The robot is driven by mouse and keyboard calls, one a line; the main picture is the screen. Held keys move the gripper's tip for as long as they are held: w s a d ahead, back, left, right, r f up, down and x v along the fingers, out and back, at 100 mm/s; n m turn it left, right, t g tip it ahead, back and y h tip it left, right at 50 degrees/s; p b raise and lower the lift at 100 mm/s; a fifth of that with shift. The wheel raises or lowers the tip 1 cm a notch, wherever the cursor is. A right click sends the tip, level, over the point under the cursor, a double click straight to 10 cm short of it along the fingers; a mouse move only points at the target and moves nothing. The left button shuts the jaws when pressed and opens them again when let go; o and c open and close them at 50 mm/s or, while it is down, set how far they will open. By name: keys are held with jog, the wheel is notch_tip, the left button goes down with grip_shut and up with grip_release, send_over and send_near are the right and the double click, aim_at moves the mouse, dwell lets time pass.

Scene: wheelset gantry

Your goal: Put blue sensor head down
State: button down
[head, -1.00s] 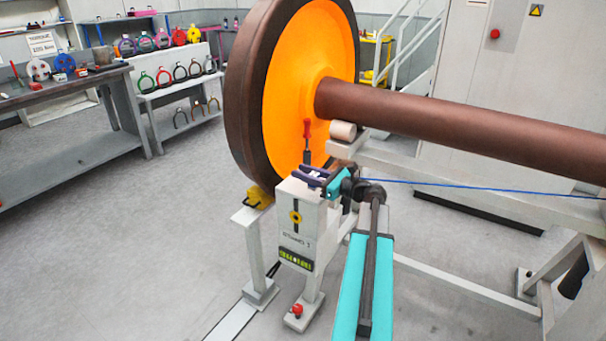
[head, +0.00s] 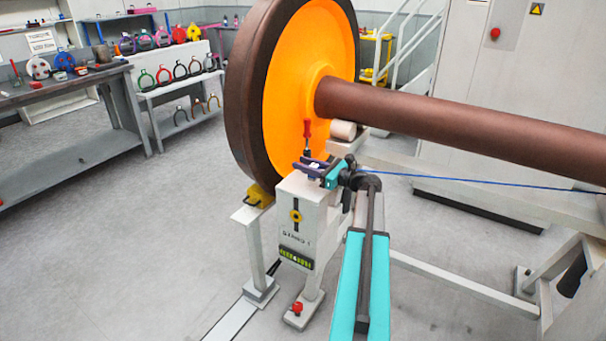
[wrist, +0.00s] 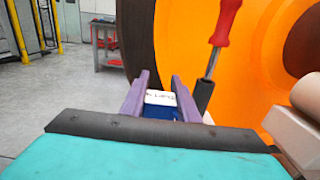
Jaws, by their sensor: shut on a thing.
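My gripper (head: 312,165), with purple fingers and a teal body, is at the top of the white stand (head: 297,217) beside the orange wheel (head: 292,75). In the wrist view my gripper (wrist: 162,95) has its two fingers around a small blue block with a white printed label, the blue sensor head (wrist: 160,106). In the head view the sensor head is mostly hidden by the fingers. I cannot tell whether it touches the stand top. A red-handled tool (wrist: 224,30) stands upright just right of the fingers in the wrist view.
The brown axle (head: 450,120) runs right from the wheel above a grey frame. A yellow chock (head: 258,195) sits under the wheel. A blue line (head: 480,182) stretches to the right. A workbench (head: 70,90) and a shelf of coloured parts (head: 185,75) stand at the left. The floor between is clear.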

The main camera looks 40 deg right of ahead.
jog(key=shift+f, duration=0.1)
jog(key=shift+f+p, duration=0.35)
jog(key=shift+f, duration=1.3)
jog(key=shift+f+b, duration=0.15)
jog(key=shift+b, duration=0.15)
jog(key=c, duration=1.4)
grip_release()
jog(key=shift+o, duration=0.2)
jog(key=shift+r+p, duration=0.25)
jog(key=shift+p, duration=0.1)
jog(key=b+v, duration=0.2)
jog(key=v, duration=1)
jog(key=shift+f, duration=0.15)
jog(key=shift+c, duration=0.2)
